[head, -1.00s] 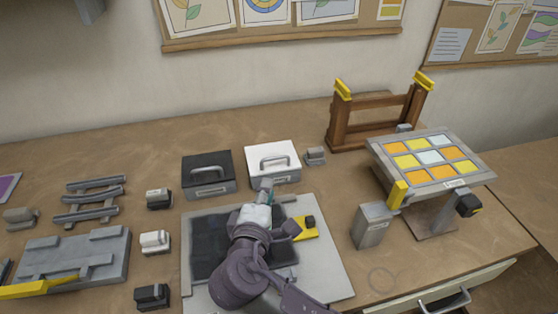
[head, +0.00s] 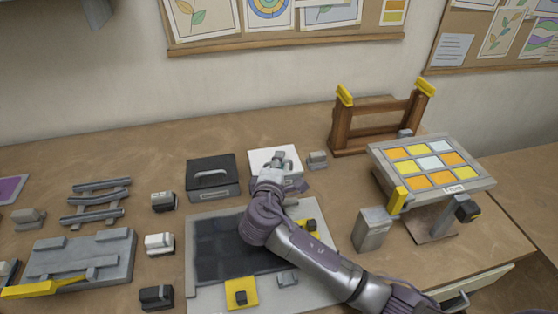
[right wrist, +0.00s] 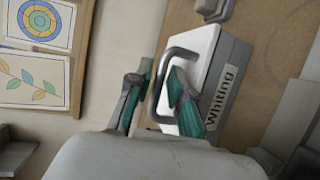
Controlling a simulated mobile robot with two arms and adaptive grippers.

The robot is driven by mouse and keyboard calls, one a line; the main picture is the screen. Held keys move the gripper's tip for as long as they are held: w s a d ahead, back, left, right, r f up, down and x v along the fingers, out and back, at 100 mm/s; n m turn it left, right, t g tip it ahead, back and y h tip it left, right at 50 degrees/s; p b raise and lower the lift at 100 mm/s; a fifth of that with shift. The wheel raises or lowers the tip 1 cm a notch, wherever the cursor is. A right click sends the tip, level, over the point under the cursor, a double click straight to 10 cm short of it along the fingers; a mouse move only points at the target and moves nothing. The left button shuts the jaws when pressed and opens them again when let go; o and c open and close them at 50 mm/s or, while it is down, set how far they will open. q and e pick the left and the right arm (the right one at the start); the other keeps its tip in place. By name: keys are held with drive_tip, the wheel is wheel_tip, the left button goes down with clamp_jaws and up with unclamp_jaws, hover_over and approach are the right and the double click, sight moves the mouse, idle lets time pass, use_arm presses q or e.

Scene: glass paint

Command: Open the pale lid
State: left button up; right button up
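The pale lid (head: 262,157) tops a box at the back middle of the bench, and it lies flat on the box. In the right wrist view the white lid (right wrist: 200,45) carries a grey bar handle (right wrist: 178,52), and the box front has a label reading "Whiting" (right wrist: 219,97). My right gripper (head: 277,162) is over the lid, partly hiding it. In the right wrist view its teal fingers (right wrist: 160,84) stand apart, one on each side of the handle bar. I cannot tell whether they touch it. My left gripper is out of view.
A dark-lidded box (head: 211,178) stands just left of the pale one. A small grey block (head: 317,160) sits close on its right. A wooden frame (head: 375,125) and a tilted panel of coloured tiles (head: 432,165) stand further right. A dark glass plate on a grey board (head: 328,292) lies in front.

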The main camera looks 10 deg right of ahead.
clamp_jaws()
idle(0.3)
